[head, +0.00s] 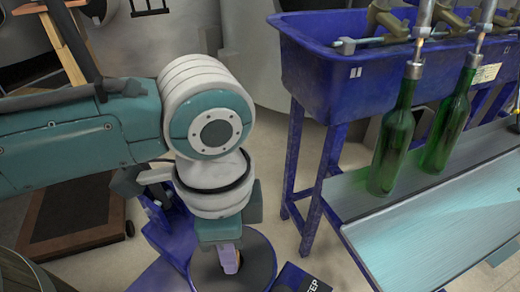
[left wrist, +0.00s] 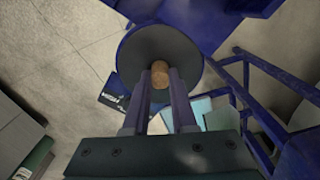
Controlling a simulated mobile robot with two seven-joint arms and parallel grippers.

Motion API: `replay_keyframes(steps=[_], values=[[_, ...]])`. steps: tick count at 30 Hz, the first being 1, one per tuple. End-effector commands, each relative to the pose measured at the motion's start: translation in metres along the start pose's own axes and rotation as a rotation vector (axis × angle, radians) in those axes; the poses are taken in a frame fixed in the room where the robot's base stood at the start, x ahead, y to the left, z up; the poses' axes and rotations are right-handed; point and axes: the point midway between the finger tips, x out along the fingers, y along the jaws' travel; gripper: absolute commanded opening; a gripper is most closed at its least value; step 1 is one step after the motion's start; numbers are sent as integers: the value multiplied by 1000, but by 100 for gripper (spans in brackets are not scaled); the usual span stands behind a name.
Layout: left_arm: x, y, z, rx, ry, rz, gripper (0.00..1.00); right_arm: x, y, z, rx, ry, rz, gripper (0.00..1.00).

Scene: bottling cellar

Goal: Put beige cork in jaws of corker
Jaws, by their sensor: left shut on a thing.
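My left gripper (head: 229,262) points downward in the lower middle of the head view, above a round dark disc (head: 258,250) with a blue rim. In the left wrist view its two fingers (left wrist: 161,76) are shut on the beige cork (left wrist: 160,71), whose brown end shows between the fingertips. The disc (left wrist: 142,48) lies behind the cork there, and I cannot tell the gap between them. The disc sits among blue metal parts that may belong to the corker. No corker jaws can be made out. My right gripper is not in view.
A blue trough (head: 340,85) on blue legs stands at the upper right. Two green bottles (head: 393,135) (head: 450,120) stand under its spouts on a metal shelf (head: 350,192). A dark box marked STEP (head: 300,281) is beside the disc. A brown board (head: 75,215) lies at the left.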

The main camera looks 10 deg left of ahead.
Motion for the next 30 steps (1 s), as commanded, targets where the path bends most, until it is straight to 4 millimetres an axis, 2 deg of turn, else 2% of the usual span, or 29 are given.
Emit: replay_keyframes(steps=[6,7,16,25,30], values=[[0,0,0,0,0,0,0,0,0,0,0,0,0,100],[0,0,0,0,0,0,27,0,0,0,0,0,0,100],[0,0,0,0,0,0,60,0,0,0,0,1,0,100],[-4,0,0,0,2,0,60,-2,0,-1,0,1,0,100],[-32,0,0,2,3,-2,60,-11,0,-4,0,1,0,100]])
